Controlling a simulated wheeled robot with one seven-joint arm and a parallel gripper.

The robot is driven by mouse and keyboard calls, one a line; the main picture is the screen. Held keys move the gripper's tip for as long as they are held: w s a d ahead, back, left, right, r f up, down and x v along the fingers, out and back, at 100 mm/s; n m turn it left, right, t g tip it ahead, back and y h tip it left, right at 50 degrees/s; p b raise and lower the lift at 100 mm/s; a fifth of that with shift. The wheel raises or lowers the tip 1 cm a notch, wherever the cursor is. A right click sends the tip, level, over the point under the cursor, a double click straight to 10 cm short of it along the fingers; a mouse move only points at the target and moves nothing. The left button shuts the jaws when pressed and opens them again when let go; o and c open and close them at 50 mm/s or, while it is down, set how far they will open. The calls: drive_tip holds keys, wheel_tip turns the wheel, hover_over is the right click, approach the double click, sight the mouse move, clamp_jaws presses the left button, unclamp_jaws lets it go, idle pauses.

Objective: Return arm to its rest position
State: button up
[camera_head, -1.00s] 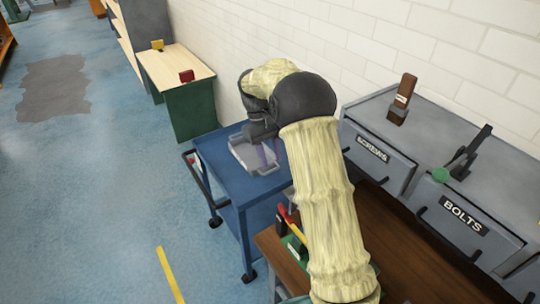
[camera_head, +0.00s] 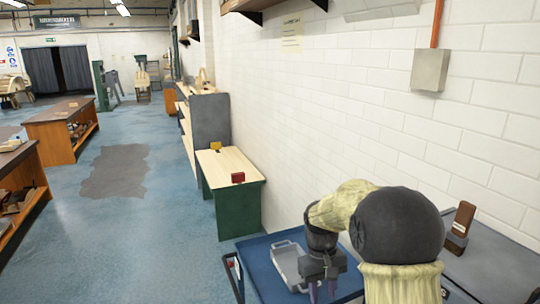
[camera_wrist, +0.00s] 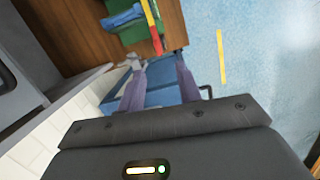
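My gripper (camera_head: 322,291) points down at the bottom of the head view, beside a light grey tray (camera_head: 283,262) on a blue cart (camera_head: 256,250). Its purple fingers stand apart. In the wrist view my gripper (camera_wrist: 160,76) shows both fingers spread, with the blue cart visible in the gap and nothing held. My arm is bent, with its dark elbow and cream sleeve at the bottom right of the head view. The lower ends of the fingers are cut off by the head view's edge.
A white brick wall (camera_head: 300,120) runs close along the right. A grey cabinet top (camera_head: 495,268) bears a brown upright tool (camera_head: 460,225). A green table (camera_head: 232,205) stands beyond the cart. Open blue floor (camera_head: 130,245) lies left.

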drive_tip(key=s+d+f+m+t+y, duration=0.1)
drive_tip(key=s+d+m+t, duration=0.1)
drive_tip(key=s, duration=1.4)
drive_tip(key=shift+f+m+t, duration=0.2)
drive_tip(key=shift+m+t, duration=0.5)
drive_tip(key=shift+t, duration=0.5)
